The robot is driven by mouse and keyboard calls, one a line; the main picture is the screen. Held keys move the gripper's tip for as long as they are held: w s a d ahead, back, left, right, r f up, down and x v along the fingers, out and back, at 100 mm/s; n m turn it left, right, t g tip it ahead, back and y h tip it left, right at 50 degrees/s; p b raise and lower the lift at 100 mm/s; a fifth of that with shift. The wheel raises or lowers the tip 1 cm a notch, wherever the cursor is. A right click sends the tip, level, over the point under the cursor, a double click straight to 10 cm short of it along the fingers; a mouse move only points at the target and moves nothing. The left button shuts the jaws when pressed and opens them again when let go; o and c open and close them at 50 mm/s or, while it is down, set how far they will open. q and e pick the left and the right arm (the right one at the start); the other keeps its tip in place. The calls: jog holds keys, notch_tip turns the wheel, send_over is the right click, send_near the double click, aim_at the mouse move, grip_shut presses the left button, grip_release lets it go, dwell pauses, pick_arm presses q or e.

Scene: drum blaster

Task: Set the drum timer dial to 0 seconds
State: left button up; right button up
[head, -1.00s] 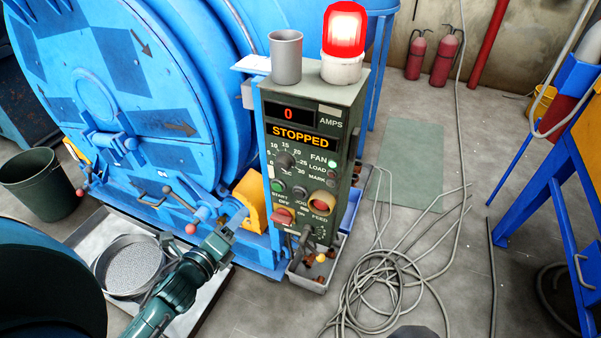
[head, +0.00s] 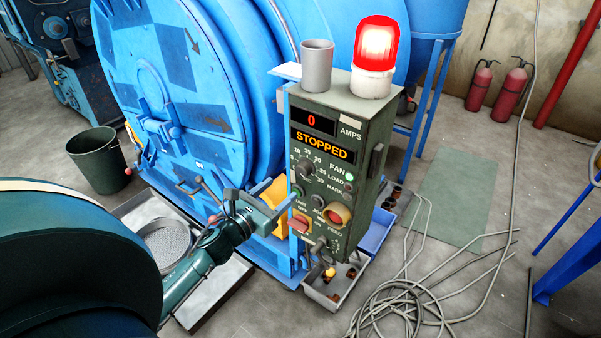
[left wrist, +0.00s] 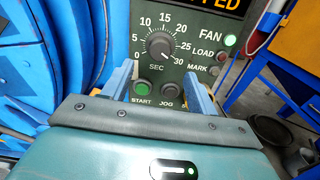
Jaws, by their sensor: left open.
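The timer dial (left wrist: 161,45) is a dark round knob on the green control panel (head: 338,135), ringed by numbers from 0 to 30 above the word SEC. In the left wrist view its white mark seems to point to the lower right, near 30. The dial also shows small in the head view (head: 305,168). My left gripper (left wrist: 158,80) is open and empty. Its two blue-grey fingers point at the panel, one on each side just below the dial, and do not appear to hold it. My right gripper is not in view.
The green START button (left wrist: 142,87) and JOG button (left wrist: 169,89) sit close below the dial, between the fingers. A red switch (head: 299,224) is lower on the panel. A grey cup (head: 317,66) and lit red beacon (head: 375,45) stand on top. Cables (head: 410,300) lie on the floor.

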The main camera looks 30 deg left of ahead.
aim_at(300, 173)
pick_arm(q)
jog(key=w, duration=0.9)
jog(key=shift+w+d, duration=0.1)
jog(key=shift+d, duration=0.3)
jog(key=shift+c, duration=0.2)
jog(key=c, duration=0.9)
